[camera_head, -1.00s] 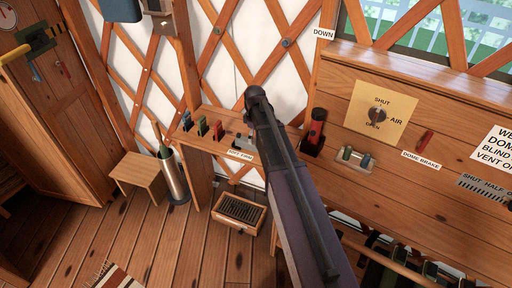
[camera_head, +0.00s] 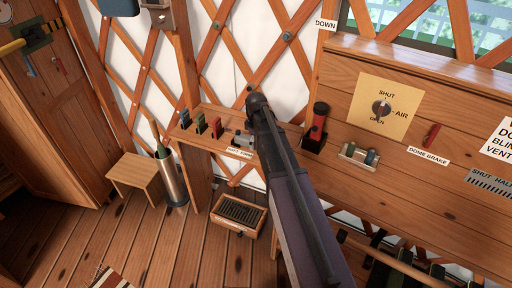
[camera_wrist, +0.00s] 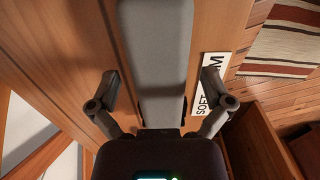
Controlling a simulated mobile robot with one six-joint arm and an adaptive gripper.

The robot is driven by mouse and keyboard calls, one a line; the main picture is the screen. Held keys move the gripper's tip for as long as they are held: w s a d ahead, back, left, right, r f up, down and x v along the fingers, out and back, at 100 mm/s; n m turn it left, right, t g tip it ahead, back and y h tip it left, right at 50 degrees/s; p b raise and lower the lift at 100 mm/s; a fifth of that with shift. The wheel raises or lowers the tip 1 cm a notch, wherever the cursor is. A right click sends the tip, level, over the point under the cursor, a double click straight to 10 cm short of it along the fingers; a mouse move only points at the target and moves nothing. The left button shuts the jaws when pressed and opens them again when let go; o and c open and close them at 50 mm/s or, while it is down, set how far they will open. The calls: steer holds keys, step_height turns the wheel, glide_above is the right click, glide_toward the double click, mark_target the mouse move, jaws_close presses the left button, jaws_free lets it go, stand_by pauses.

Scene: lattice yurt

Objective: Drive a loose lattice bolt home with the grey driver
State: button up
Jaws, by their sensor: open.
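My gripper (camera_wrist: 160,78) is open in the wrist view, with one finger on each side of a long, smooth grey body (camera_wrist: 155,45). This may be the grey driver; its end lies hidden behind my gripper's housing. I cannot tell whether the fingers touch it. In the head view a small grey piece (camera_head: 243,139) shows on the shelf beside my arm, next to blue, green and red handles (camera_head: 216,127). My arm hides the gripper there. A bolt (camera_head: 287,36) shows at a lattice crossing above; I cannot tell whether it is loose.
A label with SOFT (camera_wrist: 211,98) lies right of the grey body. The bench wall carries an AIR dial (camera_head: 381,108). A stool (camera_head: 136,174), a metal canister (camera_head: 172,178) and a grated box (camera_head: 239,212) stand lower left.

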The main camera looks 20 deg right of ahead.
stand_by(0.6)
jaws_close()
